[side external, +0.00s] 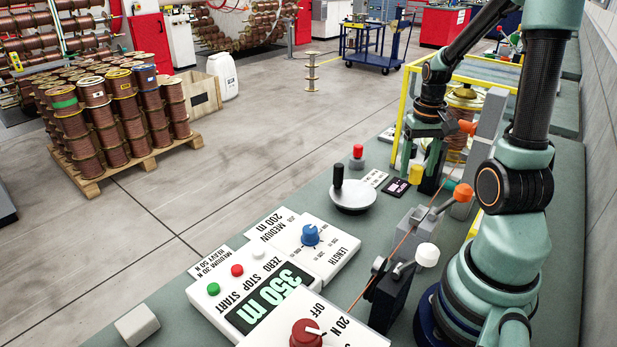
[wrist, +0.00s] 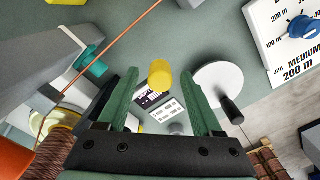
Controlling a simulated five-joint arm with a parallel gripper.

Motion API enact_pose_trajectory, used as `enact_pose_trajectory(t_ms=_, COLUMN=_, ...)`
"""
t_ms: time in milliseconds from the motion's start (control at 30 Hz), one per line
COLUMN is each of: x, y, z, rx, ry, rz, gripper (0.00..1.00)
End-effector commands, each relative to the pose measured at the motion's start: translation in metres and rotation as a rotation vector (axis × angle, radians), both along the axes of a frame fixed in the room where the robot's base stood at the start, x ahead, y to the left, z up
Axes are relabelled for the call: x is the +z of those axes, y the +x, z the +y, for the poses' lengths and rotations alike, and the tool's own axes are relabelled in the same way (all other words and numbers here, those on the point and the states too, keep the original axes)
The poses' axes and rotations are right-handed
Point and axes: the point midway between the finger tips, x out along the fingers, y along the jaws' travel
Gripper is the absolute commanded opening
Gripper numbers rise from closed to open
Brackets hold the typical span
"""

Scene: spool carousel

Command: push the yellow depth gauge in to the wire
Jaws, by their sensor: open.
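The yellow depth gauge (side external: 416,174) shows as a short yellow cylinder on the green bench. In the wrist view the yellow gauge (wrist: 160,74) appears between my fingertips, with a visible gap on each side. My gripper (side external: 420,183) is open and points down at the gauge; the wrist view shows its two green fingers (wrist: 160,80) spread.
A round plate with a black crank handle (side external: 352,195) stands beside the gauge. A red button (side external: 357,151) and a small dark display (side external: 396,187) are close by. A yellow-framed guard with a copper spool (side external: 464,98) stands behind my gripper. The control panel (side external: 262,296) is nearer the camera.

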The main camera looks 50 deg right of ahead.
Motion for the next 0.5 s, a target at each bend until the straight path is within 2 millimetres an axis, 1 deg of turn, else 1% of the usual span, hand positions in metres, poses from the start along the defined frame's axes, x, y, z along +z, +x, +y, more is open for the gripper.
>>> enact_pose_trajectory(t_ms=133, x=-0.0081, y=-0.0001, z=0.0002, rx=0.000, ry=0.001, rz=0.001, gripper=0.67)
enact_pose_trajectory(t_ms=400, x=-0.0090, y=-0.0001, z=0.0002, rx=0.000, ry=0.000, rz=0.000, gripper=0.67)
enact_pose_trajectory(t_ms=433, x=-0.0090, y=-0.0001, z=0.0002, rx=0.000, ry=0.000, rz=0.000, gripper=0.59)
enact_pose_trajectory(t_ms=467, x=-0.0090, y=-0.0001, z=0.0002, rx=0.000, ry=0.000, rz=0.000, gripper=0.48)
enact_pose_trajectory(t_ms=500, x=-0.0089, y=-0.0001, z=0.0001, rx=0.000, ry=0.000, rz=0.000, gripper=0.32)
